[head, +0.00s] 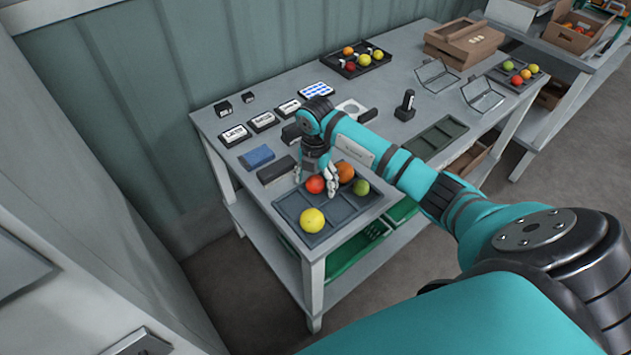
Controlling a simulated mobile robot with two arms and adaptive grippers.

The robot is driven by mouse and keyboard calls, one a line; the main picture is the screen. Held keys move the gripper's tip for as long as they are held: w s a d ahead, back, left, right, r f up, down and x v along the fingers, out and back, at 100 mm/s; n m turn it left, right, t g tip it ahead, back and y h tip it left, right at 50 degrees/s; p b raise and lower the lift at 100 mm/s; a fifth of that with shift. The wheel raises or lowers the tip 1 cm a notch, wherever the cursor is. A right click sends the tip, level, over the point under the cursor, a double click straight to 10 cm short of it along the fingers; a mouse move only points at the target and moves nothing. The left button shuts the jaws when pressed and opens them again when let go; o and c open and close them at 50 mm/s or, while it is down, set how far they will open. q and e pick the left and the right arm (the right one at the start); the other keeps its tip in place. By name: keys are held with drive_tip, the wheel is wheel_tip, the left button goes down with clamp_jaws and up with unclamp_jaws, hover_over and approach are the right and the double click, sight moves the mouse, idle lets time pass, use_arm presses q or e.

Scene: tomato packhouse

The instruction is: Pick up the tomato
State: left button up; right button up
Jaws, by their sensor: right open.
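A dark divided tray (287,213) sits at the near left corner of the grey table. In it are a red tomato (314,184), an orange tomato (345,173), a green one (361,188) and a yellow one (312,220). My right gripper (316,190) points down over the tray with its fingers open. The red tomato shows between or just behind the fingers, and the orange one is close by on the right. I cannot tell whether the fingers touch either one. My left gripper is out of view.
Another tomato tray (338,66), a cardboard box (462,42), a black device (405,105) and an empty dark tray (433,137) stand farther back. The wall (130,100) borders the table's left side.

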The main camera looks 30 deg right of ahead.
drive_tip(key=c, duration=0.9)
drive_tip(key=shift+r, duration=0.15)
